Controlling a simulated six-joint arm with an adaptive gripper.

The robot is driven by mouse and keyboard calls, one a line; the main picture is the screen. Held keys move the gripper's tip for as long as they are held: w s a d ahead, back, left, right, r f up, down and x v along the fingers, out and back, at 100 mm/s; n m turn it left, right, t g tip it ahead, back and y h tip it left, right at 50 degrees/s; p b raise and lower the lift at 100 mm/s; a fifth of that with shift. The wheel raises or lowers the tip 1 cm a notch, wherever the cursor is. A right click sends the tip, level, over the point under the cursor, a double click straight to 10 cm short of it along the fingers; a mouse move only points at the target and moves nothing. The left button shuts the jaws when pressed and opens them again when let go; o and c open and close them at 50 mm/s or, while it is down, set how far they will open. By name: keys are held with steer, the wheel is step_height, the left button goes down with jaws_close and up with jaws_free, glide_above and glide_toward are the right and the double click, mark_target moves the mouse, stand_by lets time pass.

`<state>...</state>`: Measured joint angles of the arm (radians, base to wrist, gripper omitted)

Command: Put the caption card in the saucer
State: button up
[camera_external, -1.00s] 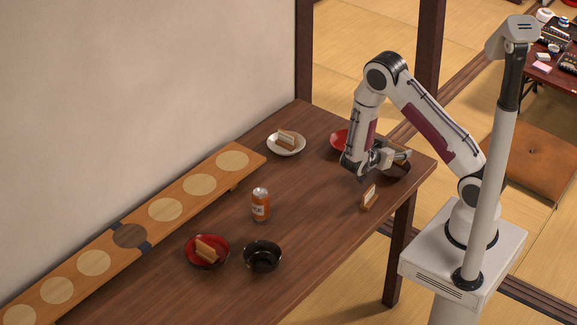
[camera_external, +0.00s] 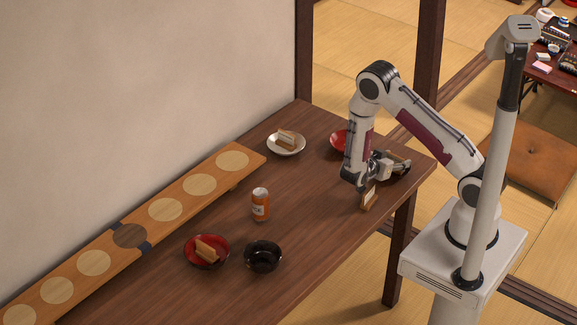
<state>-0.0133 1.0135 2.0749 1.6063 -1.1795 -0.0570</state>
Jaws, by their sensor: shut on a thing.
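The caption card (camera_external: 369,200), a small pale card in a wooden holder, stands upright near the table's right edge. My gripper (camera_external: 366,187) is shut on its upper part, and the card appears to rest on the table. Several dishes could be the saucer. A white one (camera_external: 298,151) at the back holds a similar wooden piece with a pale face. A red one (camera_external: 190,258) at the front left holds a wooden piece. Another red one (camera_external: 338,141) at the back is partly hidden by my arm.
An orange can (camera_external: 261,205) stands mid-table. A black bowl (camera_external: 262,262) is at the front. Dark and wooden items behind my gripper are partly hidden. A long board with pale discs (camera_external: 165,210) runs along the wall. The table's middle is mostly clear (camera_external: 310,190).

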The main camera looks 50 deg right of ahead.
steer(key=shift+f, duration=0.15)
steer(key=o, duration=1)
steer(key=shift+c, duration=0.2)
steer(key=shift+r, duration=0.2)
steer(key=v, duration=1.2)
steer(key=shift+w, duration=0.1)
